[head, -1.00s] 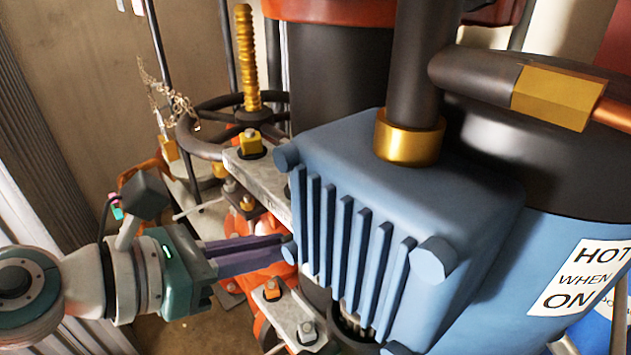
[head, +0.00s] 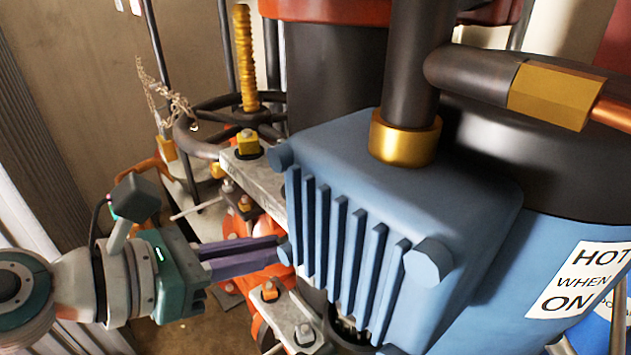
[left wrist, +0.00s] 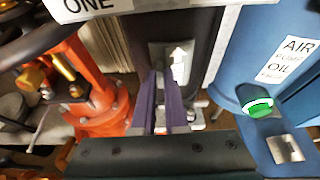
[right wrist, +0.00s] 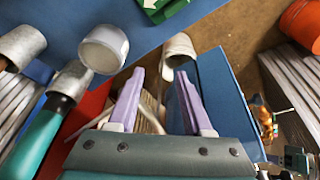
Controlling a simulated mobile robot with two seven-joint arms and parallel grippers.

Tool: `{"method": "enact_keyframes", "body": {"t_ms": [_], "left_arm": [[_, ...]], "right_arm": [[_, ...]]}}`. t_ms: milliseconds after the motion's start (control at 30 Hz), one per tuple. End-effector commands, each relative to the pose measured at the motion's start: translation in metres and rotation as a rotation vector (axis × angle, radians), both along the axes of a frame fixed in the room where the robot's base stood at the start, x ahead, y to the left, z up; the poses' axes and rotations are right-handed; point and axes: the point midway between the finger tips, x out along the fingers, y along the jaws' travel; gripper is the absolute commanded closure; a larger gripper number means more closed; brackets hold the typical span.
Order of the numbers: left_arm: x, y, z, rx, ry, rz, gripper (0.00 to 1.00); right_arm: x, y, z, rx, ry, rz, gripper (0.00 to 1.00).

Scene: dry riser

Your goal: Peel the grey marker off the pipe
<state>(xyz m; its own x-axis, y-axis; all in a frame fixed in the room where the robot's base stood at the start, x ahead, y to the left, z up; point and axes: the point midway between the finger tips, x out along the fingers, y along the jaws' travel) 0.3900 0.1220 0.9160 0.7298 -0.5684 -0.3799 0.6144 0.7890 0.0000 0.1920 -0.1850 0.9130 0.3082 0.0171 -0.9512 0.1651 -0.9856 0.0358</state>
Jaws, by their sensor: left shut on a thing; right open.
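The grey marker (left wrist: 180,62), a small plate with a white arrow, shows in the left wrist view against the dark pipe (left wrist: 190,25). My left gripper (left wrist: 166,78) has its purple fingers close together at the marker's lower left edge and is shut on it. Whether the marker's far side still touches the pipe cannot be told.
The blue finned block (head: 400,205) stands right of my left fingers. An orange valve body (left wrist: 95,85) and a dark handwheel (head: 190,130) are close by. A blue tank (head: 500,290) stands at the right. Grey pipe ends (right wrist: 103,48) are near my right gripper.

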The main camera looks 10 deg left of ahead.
Motion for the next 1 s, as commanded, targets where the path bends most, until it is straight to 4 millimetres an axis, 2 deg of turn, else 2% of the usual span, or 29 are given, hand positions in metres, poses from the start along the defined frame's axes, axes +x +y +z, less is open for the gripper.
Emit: {"method": "enact_keyframes", "body": {"t_ms": [333, 1000], "left_arm": [[-0.008, 0.008, -0.001, 0.001, 0.001, 0.001, 1.0], [-0.056, 0.044, -0.004, 0.002, 0.002, 0.002, 1.0]], "right_arm": [[0.0, 0.0, -0.003, 0.0, 0.0, 0.0, 0.5], [0.0, 0.0, -0.03, 0.0, 0.001, 0.0, 0.5]]}}
